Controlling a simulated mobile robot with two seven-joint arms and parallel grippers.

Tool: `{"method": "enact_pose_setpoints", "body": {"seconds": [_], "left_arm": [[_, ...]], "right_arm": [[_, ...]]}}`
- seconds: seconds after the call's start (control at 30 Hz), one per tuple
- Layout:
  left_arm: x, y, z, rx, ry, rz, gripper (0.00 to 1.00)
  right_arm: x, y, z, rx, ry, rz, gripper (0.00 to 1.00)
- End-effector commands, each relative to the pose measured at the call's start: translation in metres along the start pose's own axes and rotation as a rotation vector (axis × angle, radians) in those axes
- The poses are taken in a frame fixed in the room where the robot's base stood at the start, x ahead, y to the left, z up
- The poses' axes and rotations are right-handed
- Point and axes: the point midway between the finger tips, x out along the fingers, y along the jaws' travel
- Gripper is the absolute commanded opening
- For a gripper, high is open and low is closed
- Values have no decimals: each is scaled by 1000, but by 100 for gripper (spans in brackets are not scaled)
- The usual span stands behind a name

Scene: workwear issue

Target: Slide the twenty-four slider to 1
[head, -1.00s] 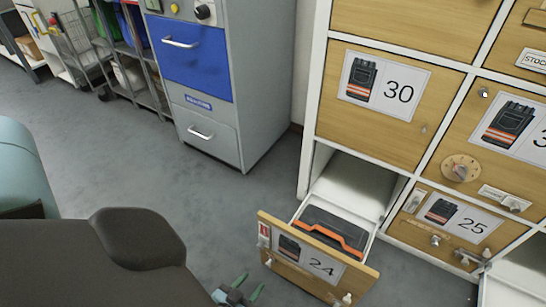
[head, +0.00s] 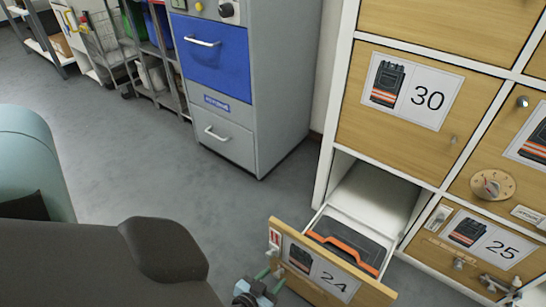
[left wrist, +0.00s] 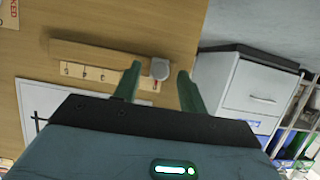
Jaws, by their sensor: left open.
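The drawer marked 24 (head: 330,268) is pulled out low on the cabinet, with its wooden front facing me. In the left wrist view its slider shows as a grey knob (left wrist: 160,68) at the right end of a wooden slot (left wrist: 100,53). A pale scale strip (left wrist: 85,72) with several small marks runs beside it; the figures are hard to read. My left gripper (head: 272,273) is at the left part of this front. In the left wrist view its open green fingers (left wrist: 160,72) stand either side of the knob, with gaps showing. My right gripper is out of view.
A dark case with an orange edge (head: 345,240) lies in the open drawer. Drawer 25 (head: 480,245), with its own fittings, is to the right, and door 30 (head: 415,100) is above. A grey cabinet with a blue drawer (head: 210,50) stands behind. Grey floor (head: 130,170) is clear between.

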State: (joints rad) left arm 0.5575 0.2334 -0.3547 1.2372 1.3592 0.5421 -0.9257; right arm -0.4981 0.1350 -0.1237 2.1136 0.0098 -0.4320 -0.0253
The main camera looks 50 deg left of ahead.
Motion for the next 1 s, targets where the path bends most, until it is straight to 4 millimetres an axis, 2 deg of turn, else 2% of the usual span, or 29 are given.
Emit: {"method": "enact_pose_setpoints", "body": {"seconds": [0.27, 0.5, 0.6, 0.83, 1.0], "left_arm": [[2, 0, 0, 0, 0, 0, 42], [1, 0, 0, 0, 0, 0, 10], [1, 0, 0, 0, 0, 0, 0], [1, 2, -1, -1, 0, 0, 0], [1, 19, -2, -4, 0, 0, 0]], "right_arm": [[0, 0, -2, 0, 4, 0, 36], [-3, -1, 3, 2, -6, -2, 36], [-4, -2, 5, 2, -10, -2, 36], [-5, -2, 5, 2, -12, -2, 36], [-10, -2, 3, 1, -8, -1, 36]]}}
